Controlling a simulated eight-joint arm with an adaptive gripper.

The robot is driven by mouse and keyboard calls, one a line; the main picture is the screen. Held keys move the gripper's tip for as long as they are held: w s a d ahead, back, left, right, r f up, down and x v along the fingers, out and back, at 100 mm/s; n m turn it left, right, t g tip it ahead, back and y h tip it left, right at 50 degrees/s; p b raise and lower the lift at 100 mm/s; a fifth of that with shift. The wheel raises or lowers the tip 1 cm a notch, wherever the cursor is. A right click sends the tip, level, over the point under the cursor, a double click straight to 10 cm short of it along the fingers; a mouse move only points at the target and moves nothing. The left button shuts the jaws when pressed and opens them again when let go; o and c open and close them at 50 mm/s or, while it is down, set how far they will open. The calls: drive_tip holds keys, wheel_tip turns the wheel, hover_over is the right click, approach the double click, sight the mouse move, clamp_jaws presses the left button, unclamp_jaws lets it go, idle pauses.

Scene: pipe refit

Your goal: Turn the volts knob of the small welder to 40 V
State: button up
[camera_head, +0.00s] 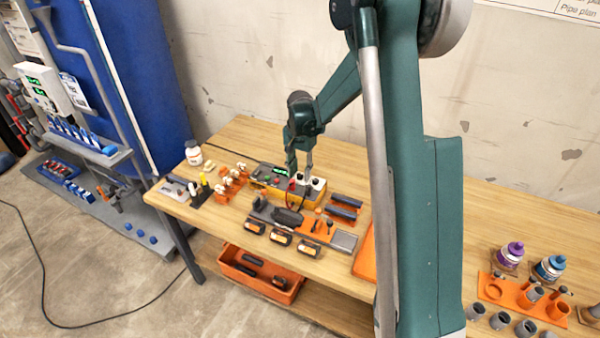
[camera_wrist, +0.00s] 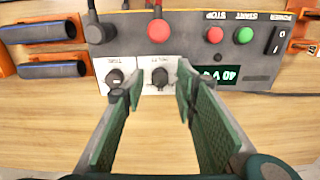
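The small welder (camera_head: 262,178) is a yellow and dark-grey box on the wooden bench. In the wrist view its panel appears upside down, with the volts knob (camera_wrist: 160,77) black on a white plate. The similar time knob (camera_wrist: 115,78) is to its left. A green display (camera_wrist: 218,75) appears to read 40 V, upside down. My gripper (camera_wrist: 160,88) is open, with its green-padded fingers on either side of the volts knob and visible gaps to it. In the head view my gripper (camera_head: 299,170) points down at the welder, largely hiding its knobs.
A red STOP button (camera_wrist: 214,35), a green START button (camera_wrist: 244,35) and a black power switch (camera_wrist: 280,40) are on the panel. Cable plugs (camera_wrist: 158,30) stand near the knobs. Orange holders with dark cylinders (camera_head: 343,207) lie right of the welder. Bare wood lies below the panel in the wrist view.

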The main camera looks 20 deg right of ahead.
sight(300, 175)
wheel_tip(300, 175, up, 12)
idle(0.7)
idle(0.4)
drive_tip(key=s+a+r+n+t, duration=0.25)
drive_tip(key=s+r, duration=0.35)
drive_tip(key=s, duration=0.3)
drive_tip(key=s+a+r+n+t, duration=0.1)
drive_tip(key=s+a+r+n, duration=0.15)
drive_tip(key=s+r, duration=0.55)
drive_tip(key=s+a+f+n+t, duration=0.1)
drive_tip(key=s+n+t, duration=0.1)
drive_tip(key=s, duration=0.9)
drive_tip(key=s+a+f+n+t, duration=0.1)
drive_tip(key=s+a+n, duration=0.1)
drive_tip(key=s, duration=0.9)
drive_tip(key=shift+a+f+n+t, duration=0.3)
drive_tip(key=shift+f+t, duration=0.05)
drive_tip(key=shift+f, duration=0.05)
